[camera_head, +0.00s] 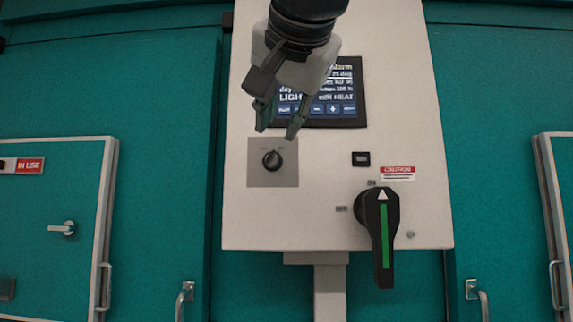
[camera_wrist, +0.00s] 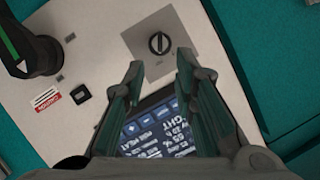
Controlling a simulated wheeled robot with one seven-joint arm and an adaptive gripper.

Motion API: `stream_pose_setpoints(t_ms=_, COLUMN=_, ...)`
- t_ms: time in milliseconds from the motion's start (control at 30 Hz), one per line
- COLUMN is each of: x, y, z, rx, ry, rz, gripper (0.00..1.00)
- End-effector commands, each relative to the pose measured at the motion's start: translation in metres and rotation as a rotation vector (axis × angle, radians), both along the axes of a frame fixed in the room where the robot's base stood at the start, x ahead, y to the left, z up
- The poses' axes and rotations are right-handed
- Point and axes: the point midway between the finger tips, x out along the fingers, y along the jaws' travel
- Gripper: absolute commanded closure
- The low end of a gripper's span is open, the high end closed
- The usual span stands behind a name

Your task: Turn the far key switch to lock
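The key switch (camera_head: 272,160) is a small round dark knob on a grey square plate (camera_head: 285,179), at the lower left of the white control panel (camera_head: 400,110). In the wrist view the knob (camera_wrist: 158,43) shows beyond my fingertips, with its bar roughly upright there. The small labels by it are too blurred to read. My gripper (camera_head: 279,129) is open and empty, in front of the panel and just above the knob in the head view. In the wrist view its two fingers (camera_wrist: 159,70) stand apart, with nothing between them but the panel behind. No contact with the knob shows.
A display screen (camera_head: 345,92) sits behind my gripper. A large black rotary handle with a green stripe (camera_head: 384,235) juts out at the lower right, below a red caution label (camera_head: 397,173). A small black square (camera_head: 361,158) is nearby. Teal chamber doors (camera_head: 60,190) flank the panel.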

Motion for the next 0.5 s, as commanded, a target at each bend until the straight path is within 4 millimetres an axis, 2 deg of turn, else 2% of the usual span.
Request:
stream_pose_setpoints(t_ms=100, x=0.024, y=0.004, z=-0.01, rx=-0.002, ry=0.003, rz=0.0, gripper=0.74)
stream_pose_setpoints(t_ms=300, x=0.058, y=0.01, z=-0.022, rx=-0.001, ry=0.003, rz=0.001, gripper=0.74)
stream_pose_setpoints(t_ms=500, x=0.079, y=0.014, z=-0.029, rx=-0.002, ry=0.001, rz=0.0, gripper=0.74)
